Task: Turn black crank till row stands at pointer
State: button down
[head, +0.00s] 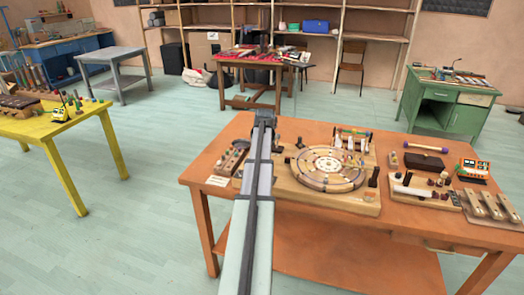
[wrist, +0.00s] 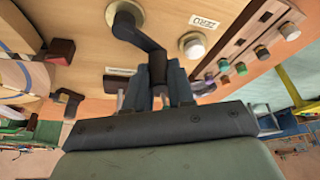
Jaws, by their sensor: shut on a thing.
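The black crank (wrist: 145,37) shows in the wrist view, its arm running from a round metal hub to an upright grip. My gripper (wrist: 158,92) is shut on that grip, one finger on each side. In the head view my gripper (head: 263,118) is at the left edge of the wooden board, and my arm hides the crank. The round wheel (head: 328,168) lies flat on the board right of my gripper, with marks and small pieces around it. Part of the wheel (wrist: 14,75) shows at the wrist view's left edge. I cannot tell which marks form the row, or which part is the pointer.
A white knob (wrist: 193,45) stands near the crank, beside a ZERO label (wrist: 205,22). A dark red block (wrist: 60,51) stands near the wheel. A strip with several pegs (head: 232,158) lies left of my arm. A dark case (head: 424,161) lies farther right on the orange table (head: 290,222).

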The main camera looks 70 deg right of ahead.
dwell(0.3)
jog(key=c, duration=1)
grip_release()
jog(key=shift+o, duration=0.2)
jog(key=shift+r, duration=0.1)
jog(key=v, duration=1.3)
jog(key=shift+r, duration=0.3)
jog(key=shift+a, duration=0.2)
